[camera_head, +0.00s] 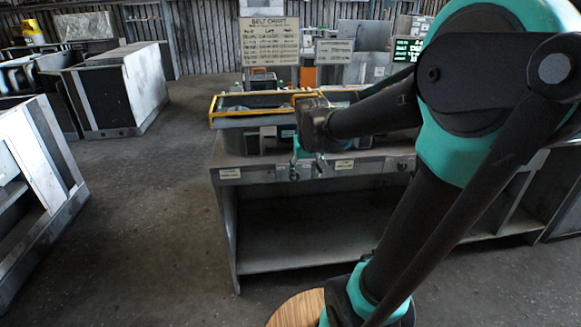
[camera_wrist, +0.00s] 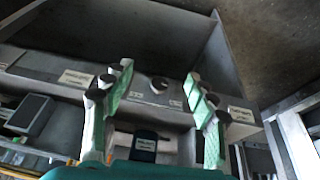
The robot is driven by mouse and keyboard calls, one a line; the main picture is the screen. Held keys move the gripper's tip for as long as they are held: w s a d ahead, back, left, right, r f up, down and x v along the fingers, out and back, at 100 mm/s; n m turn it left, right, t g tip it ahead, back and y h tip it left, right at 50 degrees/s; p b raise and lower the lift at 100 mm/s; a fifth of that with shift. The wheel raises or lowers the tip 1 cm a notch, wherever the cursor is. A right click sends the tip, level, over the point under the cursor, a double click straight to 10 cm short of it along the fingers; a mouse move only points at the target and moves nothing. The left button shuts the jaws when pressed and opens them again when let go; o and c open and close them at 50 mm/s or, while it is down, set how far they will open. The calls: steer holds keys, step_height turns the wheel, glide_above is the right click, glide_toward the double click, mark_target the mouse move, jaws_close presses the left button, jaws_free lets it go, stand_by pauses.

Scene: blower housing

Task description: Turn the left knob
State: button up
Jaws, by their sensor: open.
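The left knob (camera_wrist: 158,85) is a small dark round knob on the grey metal front of the workbench (camera_head: 300,257). In the wrist view, which shows the bench upside down, it appears between and beyond the fingertips of my gripper (camera_wrist: 160,74). The fingers, with pale green pads, are spread apart and empty; I see no contact with the knob. In the head view my gripper (camera_head: 307,165) is in front of the bench's front panel, and I cannot make out the left knob clearly there. Another dark knob (camera_head: 402,166) is farther right on the panel.
A yellow-edged tray (camera_head: 228,122) stands on the bench top behind my gripper. Small white labels (camera_head: 230,174) mark the panel. The shelf below is empty. A belt chart (camera_head: 270,41) stands behind. The floor left of the bench is clear.

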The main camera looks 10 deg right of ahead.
steer(key=w+a+r, duration=0.3)
steer(key=w+r, duration=0.3)
steer(key=w, duration=0.2)
steer(key=x, duration=1.1)
steer(key=d+x, duration=0.1)
steer(key=x, duration=0.5)
steer(key=shift+s+f, duration=0.15)
steer(key=shift+s, duration=0.1)
steer(key=c, duration=1.1)
steer(key=shift+a+h, duration=0.1)
steer(key=shift+h, duration=0.2)
steer(key=shift+c, duration=0.3)
